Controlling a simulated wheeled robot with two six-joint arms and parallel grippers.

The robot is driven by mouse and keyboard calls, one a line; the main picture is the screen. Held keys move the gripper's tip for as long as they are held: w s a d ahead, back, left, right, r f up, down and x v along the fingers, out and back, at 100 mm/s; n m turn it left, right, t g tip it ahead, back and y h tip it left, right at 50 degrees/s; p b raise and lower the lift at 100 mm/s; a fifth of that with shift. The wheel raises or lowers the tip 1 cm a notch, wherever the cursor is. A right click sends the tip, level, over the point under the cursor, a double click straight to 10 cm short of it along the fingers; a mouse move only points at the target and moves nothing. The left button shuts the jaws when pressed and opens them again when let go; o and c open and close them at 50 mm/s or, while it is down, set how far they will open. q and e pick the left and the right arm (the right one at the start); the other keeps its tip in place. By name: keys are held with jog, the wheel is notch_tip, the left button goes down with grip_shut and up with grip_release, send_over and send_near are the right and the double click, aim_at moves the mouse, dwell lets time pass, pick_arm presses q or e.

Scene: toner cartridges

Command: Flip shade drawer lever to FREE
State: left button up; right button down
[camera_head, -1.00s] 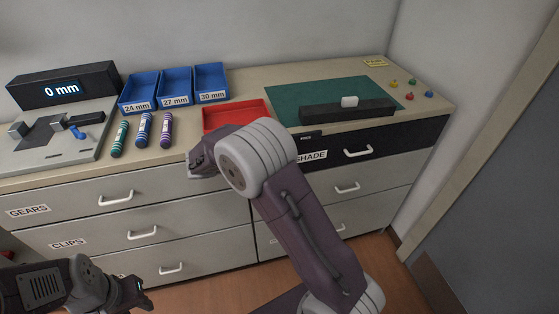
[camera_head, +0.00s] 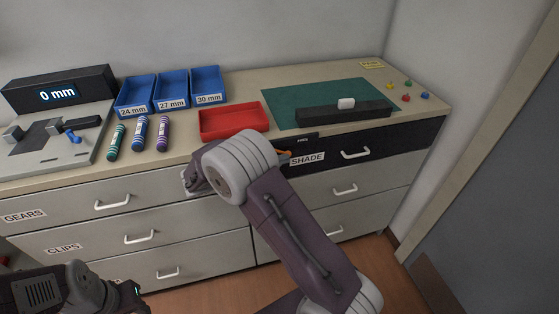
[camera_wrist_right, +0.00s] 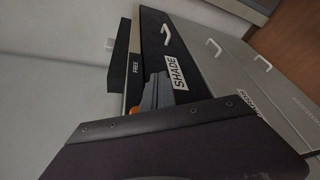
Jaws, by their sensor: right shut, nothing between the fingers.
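The dark SHADE drawer (camera_head: 398,142) is at the top right of the cabinet and appears closed. A small orange lever (camera_head: 285,153) shows left of its label, under a black plate (camera_head: 303,140). The wrist view shows the orange lever (camera_wrist_right: 134,112) too, and the word FREE (camera_wrist_right: 136,66) on the plate's strip. My right gripper (camera_wrist_right: 158,90) is shut and empty, with its grey fingers right beside the lever; contact is unclear. In the head view my right arm hides most of this gripper. My left gripper (camera_head: 138,290) is low at the left, away from the cabinet.
A red tray (camera_head: 234,122) sits above the right arm. A black bar (camera_head: 345,114) with a white block lies on the green mat (camera_head: 300,98). Blue bins (camera_head: 172,90), several cartridges (camera_head: 140,133) and a gauge (camera_head: 60,140) are on the left. White drawer handles (camera_head: 355,154) stick out.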

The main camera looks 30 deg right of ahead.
pick_arm(q)
jog(key=shift+r, duration=0.1)
pick_arm(e)
jog(key=shift+d+r+h, duration=0.15)
jog(key=shift+h, duration=0.45)
pick_arm(q)
jog(key=shift+r, duration=0.1)
pick_arm(e)
jog(key=shift+d+r, duration=0.1)
jog(key=shift+r, duration=0.05)
dwell(0.5)
dwell(1.0)
